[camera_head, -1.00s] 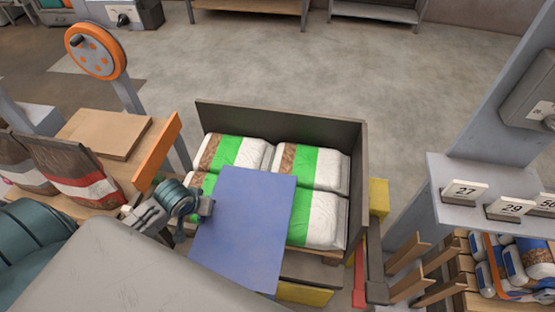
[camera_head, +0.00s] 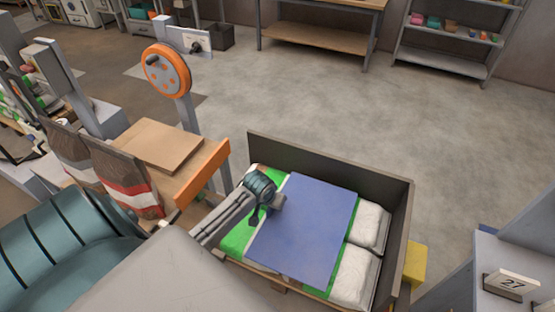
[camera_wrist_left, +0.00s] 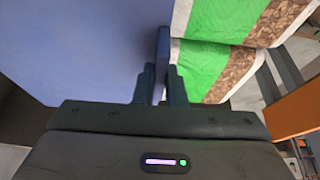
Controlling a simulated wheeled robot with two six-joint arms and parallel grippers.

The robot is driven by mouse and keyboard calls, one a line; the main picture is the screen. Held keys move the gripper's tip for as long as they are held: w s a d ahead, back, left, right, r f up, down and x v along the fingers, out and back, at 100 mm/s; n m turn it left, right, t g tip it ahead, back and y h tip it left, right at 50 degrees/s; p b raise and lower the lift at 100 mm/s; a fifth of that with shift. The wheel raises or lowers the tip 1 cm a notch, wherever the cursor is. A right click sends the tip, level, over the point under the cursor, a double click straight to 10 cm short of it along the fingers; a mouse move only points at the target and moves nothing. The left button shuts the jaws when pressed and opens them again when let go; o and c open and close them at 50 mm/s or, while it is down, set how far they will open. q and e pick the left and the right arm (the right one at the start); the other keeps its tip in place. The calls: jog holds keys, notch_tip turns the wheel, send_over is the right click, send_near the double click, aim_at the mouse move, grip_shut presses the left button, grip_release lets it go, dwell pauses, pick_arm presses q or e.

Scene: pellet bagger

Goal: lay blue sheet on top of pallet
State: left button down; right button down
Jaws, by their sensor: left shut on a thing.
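The blue sheet (camera_head: 305,228) is a flat rectangle above the bags on the pallet in the head view. My left gripper (camera_head: 275,207) is shut on its left edge. In the left wrist view the sheet (camera_wrist_left: 75,45) fills the left side, and the gripper fingers (camera_wrist_left: 160,85) pinch its edge. The white and green bags (camera_head: 368,226) lie beneath on the pallet, whose wooden edge (camera_head: 283,289) shows at the front. Whether the sheet touches the bags I cannot tell. My right gripper is not in view.
A grey-brown walled enclosure (camera_head: 335,160) stands around the back and right of the pallet. A wooden bench with an orange edge (camera_head: 205,172) and brown bags (camera_head: 127,178) is to the left. A yellow block (camera_head: 416,264) sits outside right. Floor behind is clear.

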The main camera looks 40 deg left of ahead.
pick_arm(q)
jog(key=w, duration=0.2)
jog(key=shift+w+f, duration=0.15)
jog(key=shift+w, duration=0.25)
notch_tip(320, 180, down, 3)
jog(key=shift+p, duration=0.8)
jog(key=shift+f, duration=0.2)
jog(key=c, duration=1.5)
grip_release()
jog(key=shift+f, duration=0.1)
jog(key=b+v, duration=0.1)
jog(key=v, duration=1.1)
jog(key=shift+s, duration=0.15)
